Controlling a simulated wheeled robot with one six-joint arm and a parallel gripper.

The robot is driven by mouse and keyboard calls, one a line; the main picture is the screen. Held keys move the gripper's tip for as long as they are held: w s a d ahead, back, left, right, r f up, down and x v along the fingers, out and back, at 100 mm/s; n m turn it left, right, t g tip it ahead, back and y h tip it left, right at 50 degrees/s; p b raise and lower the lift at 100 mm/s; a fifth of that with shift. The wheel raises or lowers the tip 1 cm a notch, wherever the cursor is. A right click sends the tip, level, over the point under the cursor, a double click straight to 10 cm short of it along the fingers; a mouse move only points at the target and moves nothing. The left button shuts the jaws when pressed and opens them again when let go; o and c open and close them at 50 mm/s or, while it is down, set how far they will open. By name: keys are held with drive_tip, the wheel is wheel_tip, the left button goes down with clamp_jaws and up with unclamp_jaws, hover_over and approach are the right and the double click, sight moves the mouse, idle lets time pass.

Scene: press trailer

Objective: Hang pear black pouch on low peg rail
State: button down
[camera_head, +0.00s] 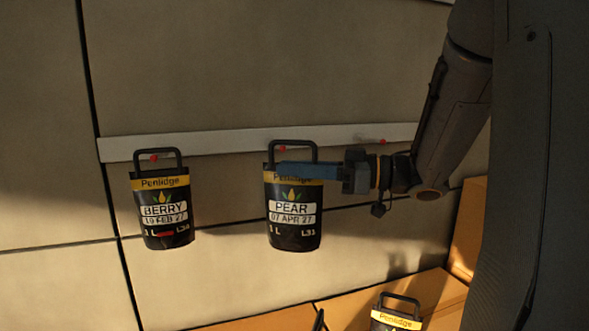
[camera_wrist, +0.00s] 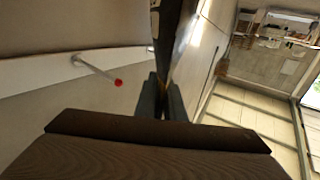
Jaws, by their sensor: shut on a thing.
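The black PEAR pouch (camera_head: 293,222) with a yellow band hangs upright in front of the low peg rail (camera_head: 225,144). My gripper (camera_head: 292,169) reaches in from the right and is shut on the pouch's upper part, just below its handle. A red-tipped peg (camera_head: 282,149) shows inside the handle loop; I cannot tell whether it passes through the loop or lies behind it. In the wrist view, the fingers (camera_wrist: 163,103) pinch the pouch, seen edge-on as a dark strip (camera_wrist: 168,40). The white rail (camera_wrist: 40,70) lies to its left.
A black BERRY pouch (camera_head: 161,218) hangs by its handle at the rail's left peg (camera_head: 154,157). The right peg (camera_head: 382,141) is bare. Another black pouch (camera_head: 396,318) stands at the bottom among orange-brown boxes (camera_head: 440,292).

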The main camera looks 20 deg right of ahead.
drive_tip(key=w+b, duration=0.2)
drive_tip(key=w, duration=0.3)
drive_tip(key=shift+f+b, duration=0.15)
drive_tip(key=shift+b, duration=0.15)
drive_tip(key=shift+w+d, duration=0.15)
drive_tip(key=shift+w, duration=0.25)
idle(0.4)
drive_tip(key=shift+w, duration=0.15)
drive_tip(key=shift+w+p, duration=0.55)
drive_tip(key=shift+w, duration=2.1)
drive_tip(key=shift+p, duration=0.4)
drive_tip(key=shift+w+f, duration=0.45)
drive_tip(key=shift+f, duration=0.25)
idle(0.6)
